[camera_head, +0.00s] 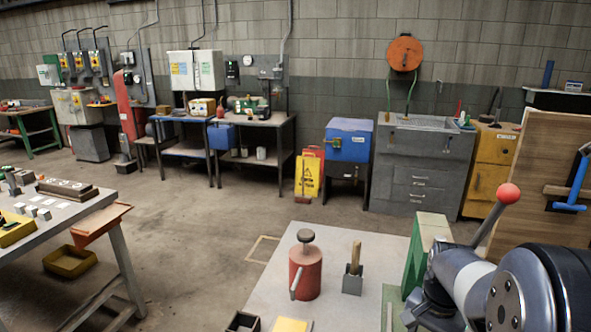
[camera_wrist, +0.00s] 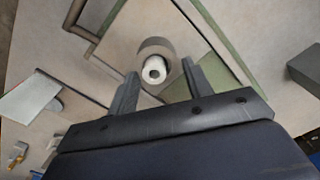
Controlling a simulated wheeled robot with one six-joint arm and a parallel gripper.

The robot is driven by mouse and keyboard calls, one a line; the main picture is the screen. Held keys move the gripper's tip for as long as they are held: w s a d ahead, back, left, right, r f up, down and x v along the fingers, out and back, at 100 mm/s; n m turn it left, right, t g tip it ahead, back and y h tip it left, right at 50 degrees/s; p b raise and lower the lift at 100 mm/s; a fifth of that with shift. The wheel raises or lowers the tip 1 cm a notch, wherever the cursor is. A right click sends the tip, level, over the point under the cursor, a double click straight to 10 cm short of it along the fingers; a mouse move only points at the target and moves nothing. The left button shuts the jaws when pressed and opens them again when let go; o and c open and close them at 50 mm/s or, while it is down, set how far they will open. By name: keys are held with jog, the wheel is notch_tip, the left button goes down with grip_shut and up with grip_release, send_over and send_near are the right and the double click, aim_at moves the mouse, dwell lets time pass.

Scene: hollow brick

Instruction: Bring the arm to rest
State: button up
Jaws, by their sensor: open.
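My gripper (camera_wrist: 160,69) shows in the wrist view with its two dark fingers spread apart. Between and beyond the fingertips is a round grey-brown piece with a white hollow cylinder (camera_wrist: 154,70) on it. I see no contact between the fingers and this piece, and the gap in depth is unclear. In the head view, parts of my arm fill the lower right corner, and the fingers cannot be made out there.
A grey bench (camera_head: 335,247) carries a red can (camera_head: 305,272), a wooden-handled tool in a grey block (camera_head: 353,270) and a green block (camera_head: 418,265). A red-knobbed lever (camera_head: 495,215) and wooden board (camera_head: 545,165) stand close to my arm. Open floor lies left of the bench.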

jog(key=shift+s+f, duration=0.15)
jog(key=shift+s, duration=0.05)
dwell(0.3)
notch_tip(320, 180, up, 11)
notch_tip(320, 180, down, 11)
jog(key=shift+w+f, duration=0.1)
jog(key=shift+f, duration=0.05)
jog(key=a+r+p, duration=0.3)
jog(key=r+p, duration=0.3)
jog(key=r, duration=0.1)
jog(key=shift+r+n, duration=0.3)
jog(key=shift+r, duration=0.05)
dwell(0.3)
